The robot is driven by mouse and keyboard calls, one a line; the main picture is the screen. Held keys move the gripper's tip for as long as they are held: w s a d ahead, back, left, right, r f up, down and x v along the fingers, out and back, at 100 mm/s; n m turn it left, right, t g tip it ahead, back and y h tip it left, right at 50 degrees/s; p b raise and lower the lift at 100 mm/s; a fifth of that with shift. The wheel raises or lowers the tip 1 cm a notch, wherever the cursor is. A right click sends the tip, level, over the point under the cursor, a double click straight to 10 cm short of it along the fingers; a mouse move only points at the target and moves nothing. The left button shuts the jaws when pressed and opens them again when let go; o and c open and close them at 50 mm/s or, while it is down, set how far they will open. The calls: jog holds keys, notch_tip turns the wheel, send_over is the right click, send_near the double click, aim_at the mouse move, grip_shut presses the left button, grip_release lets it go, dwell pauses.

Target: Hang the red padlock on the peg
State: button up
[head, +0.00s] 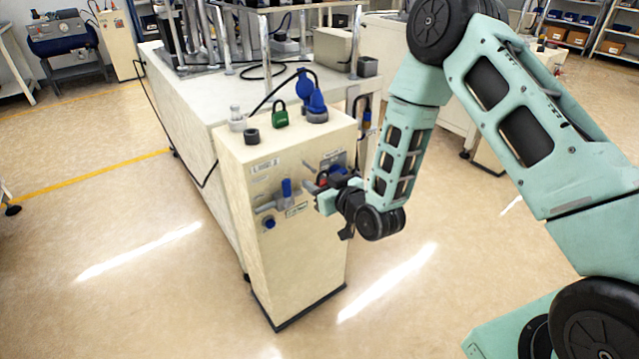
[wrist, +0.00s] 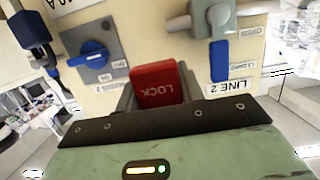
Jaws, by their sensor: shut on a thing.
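The red padlock (wrist: 156,85), marked LOCK, is between the fingers of my gripper (wrist: 158,97) in the wrist view. Its body faces the camera and its shackle is hidden. In the head view my gripper (head: 330,186) is at the upper right of the cream cabinet's front (head: 290,245), with a small red patch of the padlock (head: 322,179) showing. A grey valve-like fitting with a blue handle (wrist: 219,60) is to the right of the padlock in the wrist view. I cannot tell which part is the peg.
A blue rotary switch (wrist: 89,54) on a grey plate is left of the padlock. A green padlock (head: 280,119), a black ring (head: 251,136) and a blue plug (head: 317,106) stand on the cabinet top. The floor right of the cabinet is clear.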

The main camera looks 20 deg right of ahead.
aim_at(304, 171)
jog(key=shift+r+x, duration=0.2)
jog(key=shift+x, duration=0.7)
jog(key=shift+r+x, duration=0.2)
jog(key=shift+x, duration=0.7)
dwell(0.4)
jog(key=f+b+v, duration=0.1)
jog(key=v, duration=0.5)
jog(key=shift+s+d+f, duration=0.15)
jog(key=shift+s+d, duration=0.05)
jog(key=shift+s, duration=0.3)
dwell(0.5)
jog(key=s+d+f+m+t+h, duration=0.1)
jog(key=d+f+m+h, duration=0.15)
jog(key=d, duration=0.35)
jog(key=s+d+f+m+h, duration=0.1)
jog(key=s+d+f+h, duration=0.1)
jog(key=d+f, duration=0.3)
notch_tip(304, 171, up, 17)
jog(key=p, duration=1.6)
jog(key=shift+d+p, duration=0.3)
jog(key=shift+d, duration=0.1)
